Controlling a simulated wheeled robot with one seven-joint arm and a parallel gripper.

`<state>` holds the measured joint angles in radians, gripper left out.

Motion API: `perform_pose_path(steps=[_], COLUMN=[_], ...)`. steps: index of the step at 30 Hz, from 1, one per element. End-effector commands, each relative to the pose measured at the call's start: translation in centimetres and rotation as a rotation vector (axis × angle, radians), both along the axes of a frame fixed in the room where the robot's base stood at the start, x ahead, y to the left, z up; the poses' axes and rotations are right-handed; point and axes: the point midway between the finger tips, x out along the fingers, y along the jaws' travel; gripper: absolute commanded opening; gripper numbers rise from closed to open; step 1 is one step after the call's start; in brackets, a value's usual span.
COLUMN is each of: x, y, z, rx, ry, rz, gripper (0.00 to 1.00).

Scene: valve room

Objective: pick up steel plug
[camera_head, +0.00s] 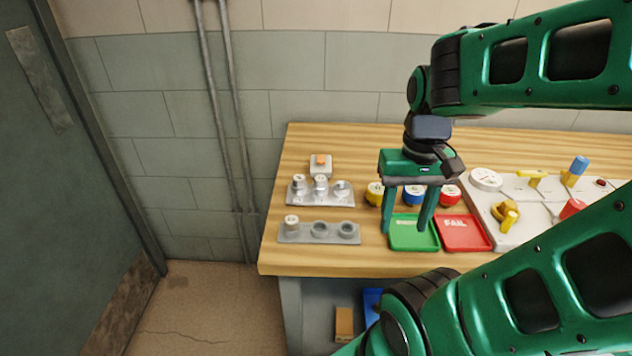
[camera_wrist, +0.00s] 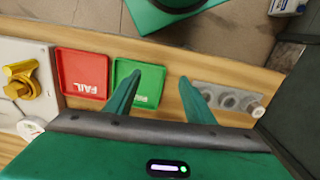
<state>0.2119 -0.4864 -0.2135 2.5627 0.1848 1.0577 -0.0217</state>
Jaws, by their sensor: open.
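Several small pale or metal plugs stand in two grey racks at the left of the bench. The back rack (camera_head: 318,200) holds three pieces: two upright plugs (camera_head: 298,183) (camera_head: 320,184) and a shinier round one (camera_head: 341,188). The front rack (camera_head: 305,238) holds one upright plug (camera_head: 291,222) at its left and two round sockets that look empty. I cannot tell which piece is the steel plug. In the wrist view, the front rack's plug (camera_wrist: 257,110) shows at the right. My gripper (camera_head: 406,225) is open and empty, pointing down over the green tray, right of the racks.
A green tray (camera_head: 413,247) and a red FAIL tray (camera_head: 463,245) lie on the wooden bench (camera_head: 300,262). Yellow, blue and red jars (camera_head: 374,194) stand behind them. A valve panel (camera_head: 520,240) is at right. A small block (camera_head: 320,165) stands behind the racks.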

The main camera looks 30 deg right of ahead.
Motion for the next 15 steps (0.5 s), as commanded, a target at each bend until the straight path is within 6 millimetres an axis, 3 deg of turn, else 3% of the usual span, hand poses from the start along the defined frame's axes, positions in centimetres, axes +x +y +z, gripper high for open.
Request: perform_pose_path(steps=[2,5,15], x=[0.2,2.3,15.2], y=[-0.1,-0.4,0.4], z=[0.7,1.7,6.5], rx=[-0.003,-0.004,0.0], ry=[-0.016,-0.015,-0.019], rz=[0.041,0.178,1.078], gripper=[0.49,0.49,0.49])
